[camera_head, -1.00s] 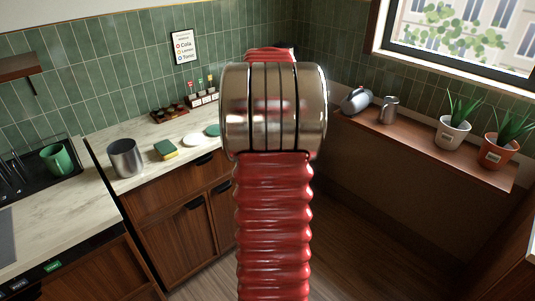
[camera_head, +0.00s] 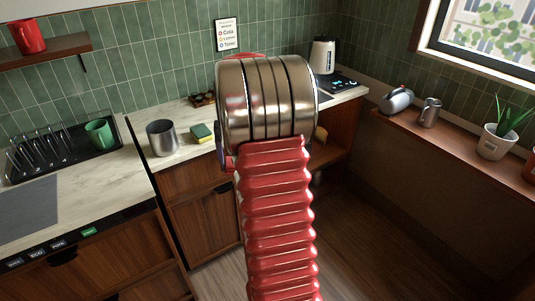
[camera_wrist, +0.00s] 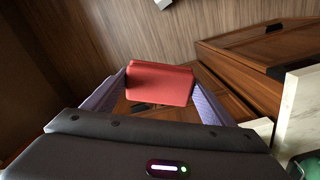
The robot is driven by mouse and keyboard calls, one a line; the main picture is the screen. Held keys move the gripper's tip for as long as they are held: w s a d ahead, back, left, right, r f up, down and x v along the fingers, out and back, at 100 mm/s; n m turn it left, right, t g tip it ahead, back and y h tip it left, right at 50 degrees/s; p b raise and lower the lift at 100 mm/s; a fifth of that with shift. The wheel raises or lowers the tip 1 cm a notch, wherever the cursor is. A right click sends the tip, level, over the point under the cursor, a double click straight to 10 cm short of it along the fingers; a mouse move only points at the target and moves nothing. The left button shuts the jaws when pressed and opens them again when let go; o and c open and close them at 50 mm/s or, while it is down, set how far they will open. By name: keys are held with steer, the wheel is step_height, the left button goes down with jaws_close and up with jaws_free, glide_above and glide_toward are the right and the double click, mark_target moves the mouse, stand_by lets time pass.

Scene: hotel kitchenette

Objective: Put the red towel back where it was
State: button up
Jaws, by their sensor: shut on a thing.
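The red towel (camera_wrist: 160,84) shows in the wrist view as a folded red block between the two purple fingers of my gripper (camera_wrist: 158,92). My gripper is shut on it and holds it in the air, with the wood floor and wooden cabinet fronts behind. In the head view my red and metal arm hides the towel and nearly all of the gripper. Only a small purple part shows at the arm's left edge.
A counter (camera_head: 85,190) holds a steel cup (camera_head: 161,138), a green mug (camera_head: 99,134) in a black rack and a sponge (camera_head: 202,132). A kettle (camera_head: 323,55) stands at the back. A ledge (camera_head: 455,143) at right carries metal jugs and plants. A red mug (camera_head: 27,37) sits on a wall shelf.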

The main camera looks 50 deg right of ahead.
steer(key=w+a+f+n, duration=0.2)
steer(key=w+a+n, duration=0.1)
steer(key=a, duration=0.9)
steer(key=w+a+f+n, duration=0.2)
steer(key=w+a+n, duration=0.1)
steer(key=a, duration=0.9)
steer(key=w+a+f+n, duration=0.2)
steer(key=w+a, duration=0.3)
steer(key=a, duration=0.6)
steer(key=shift+w+a+n, duration=0.15)
steer(key=shift+a+n, duration=0.25)
steer(key=shift+f, duration=0.1)
